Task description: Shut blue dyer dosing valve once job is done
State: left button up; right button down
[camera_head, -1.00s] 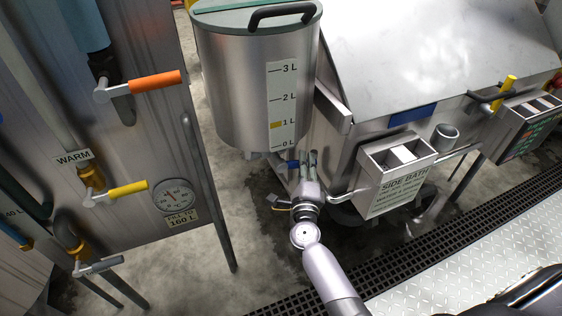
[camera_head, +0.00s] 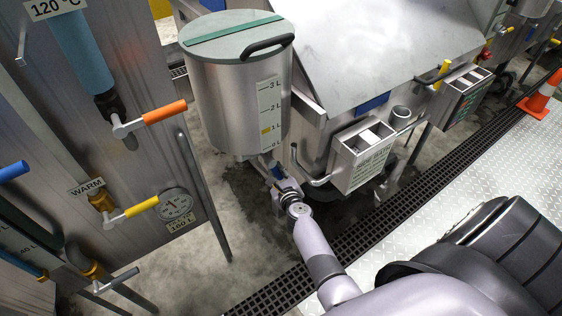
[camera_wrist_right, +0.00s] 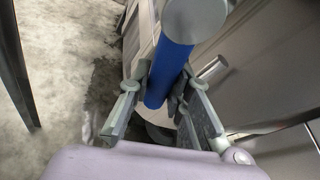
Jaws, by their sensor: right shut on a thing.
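The blue valve handle (camera_head: 278,172) is under the steel dosing tank (camera_head: 225,110), mostly hidden by my right gripper in the head view. In the right wrist view the blue handle (camera_wrist_right: 170,72) is a round bar with a grey end cap, between the two fingers. My right gripper (camera_head: 283,181) is shut on this handle; its fingers show on both sides in the right wrist view (camera_wrist_right: 160,100). The tank has a 0 to 3 L scale with a yellow mark near 1 L. The steel dyer (camera_head: 372,104) behind bears a blue plate. My left gripper is not in view.
A "SIDE BATH" box (camera_head: 360,158) and a bent pipe are close right of my right gripper. A panel at left carries orange (camera_head: 165,112), yellow (camera_head: 142,207) and grey handles and a gauge (camera_head: 175,205). A floor grate (camera_head: 375,220) and a traffic cone (camera_head: 538,97) are at right.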

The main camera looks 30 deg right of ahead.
jog(key=shift+a+m+g+y+p, duration=0.3)
jog(key=shift+a+m+y+p, duration=0.4)
jog(key=shift+p, duration=0.45)
jog(key=shift+a+f+m+p, duration=0.2)
jog(key=shift+a+m+p, duration=0.35)
jog(key=shift+p, duration=0.25)
jog(key=shift+y, duration=0.3)
jog(key=c, duration=1.4)
grip_release()
jog(key=shift+c, duration=0.2)
jog(key=shift+f, duration=0.1)
